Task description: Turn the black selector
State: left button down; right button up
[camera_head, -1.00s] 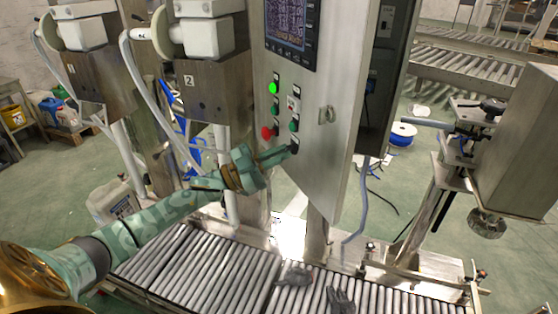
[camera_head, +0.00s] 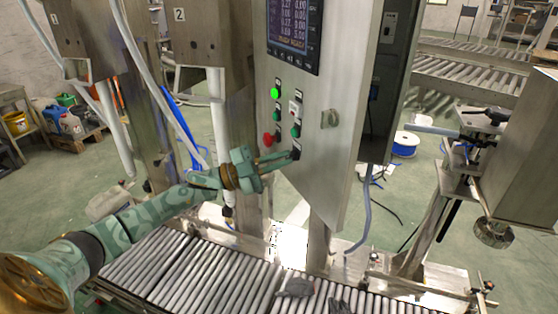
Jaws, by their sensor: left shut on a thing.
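The black selector (camera_head: 296,152) is the small dark knob at the bottom right of the button group on the steel control cabinet (camera_head: 335,165). My left gripper (camera_head: 290,155) reaches in from the left with its fingertips at the selector, closed on it. The fingers hide part of the selector, so its pointing direction cannot be read. My right gripper is not in view.
Above the selector are a lit green button (camera_head: 275,93), a red button (camera_head: 268,139), a white selector (camera_head: 293,108) and a screen (camera_head: 294,30). A roller conveyor (camera_head: 215,265) runs below. A steel machine (camera_head: 520,160) stands at right.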

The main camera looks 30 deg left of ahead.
pick_arm(q)
jog(key=shift+r, duration=0.1)
jog(key=c, duration=1.5)
grip_release()
jog(key=shift+c, duration=0.2)
jog(key=v, duration=1.6)
jog(key=shift+a, duration=0.1)
